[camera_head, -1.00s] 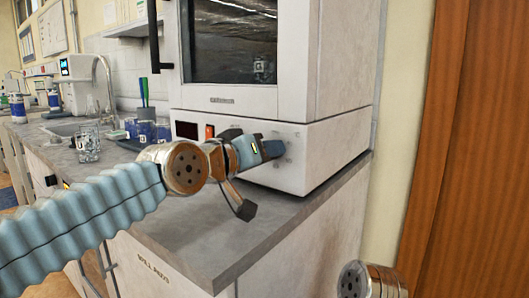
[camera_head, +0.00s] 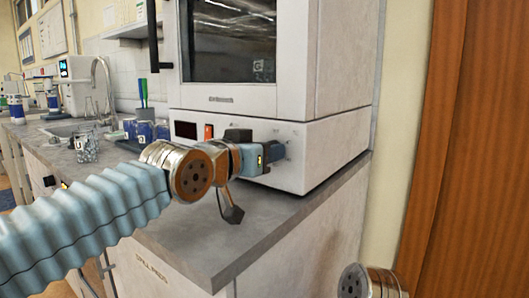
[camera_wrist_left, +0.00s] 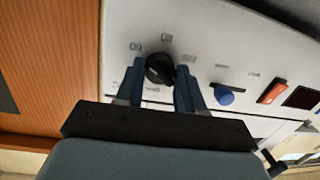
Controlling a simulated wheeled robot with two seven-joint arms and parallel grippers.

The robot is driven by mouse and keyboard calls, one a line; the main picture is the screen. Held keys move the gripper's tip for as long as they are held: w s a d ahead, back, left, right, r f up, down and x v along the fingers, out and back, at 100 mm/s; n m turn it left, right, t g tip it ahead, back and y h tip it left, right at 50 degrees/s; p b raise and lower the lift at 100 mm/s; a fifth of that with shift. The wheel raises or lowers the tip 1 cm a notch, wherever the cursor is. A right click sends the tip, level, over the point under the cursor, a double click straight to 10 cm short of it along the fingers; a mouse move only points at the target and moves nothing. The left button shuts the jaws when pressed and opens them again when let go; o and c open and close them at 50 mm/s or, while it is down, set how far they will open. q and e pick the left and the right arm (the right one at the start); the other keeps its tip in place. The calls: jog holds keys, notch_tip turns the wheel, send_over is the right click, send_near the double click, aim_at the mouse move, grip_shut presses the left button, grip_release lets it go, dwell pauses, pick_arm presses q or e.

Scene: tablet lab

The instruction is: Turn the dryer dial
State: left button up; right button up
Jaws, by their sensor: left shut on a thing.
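The dryer (camera_head: 330,150) is a white box with a dark window, standing on the grey counter. Its black round dial (camera_wrist_left: 158,66) sits on the lower front panel, with small printed marks around it. My left gripper (camera_wrist_left: 161,72) is at the panel, its two blue fingers on either side of the dial and shut on it. My right gripper is out of view; only a metal piece of my right arm shows at the bottom.
A blue knob (camera_wrist_left: 224,95), an orange switch (camera_wrist_left: 271,91) and a dark display (camera_wrist_left: 302,97) sit beside the dial. A glass beaker (camera_head: 87,147) and blue containers (camera_head: 146,130) stand on the counter (camera_head: 265,215) to the left. A wooden door (camera_head: 470,150) is at right.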

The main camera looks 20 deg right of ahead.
pick_arm(q)
jog(key=shift+f, duration=0.15)
jog(key=o, duration=1)
jog(key=shift+b+v, duration=1.45)
jog(key=shift+v, duration=5.45)
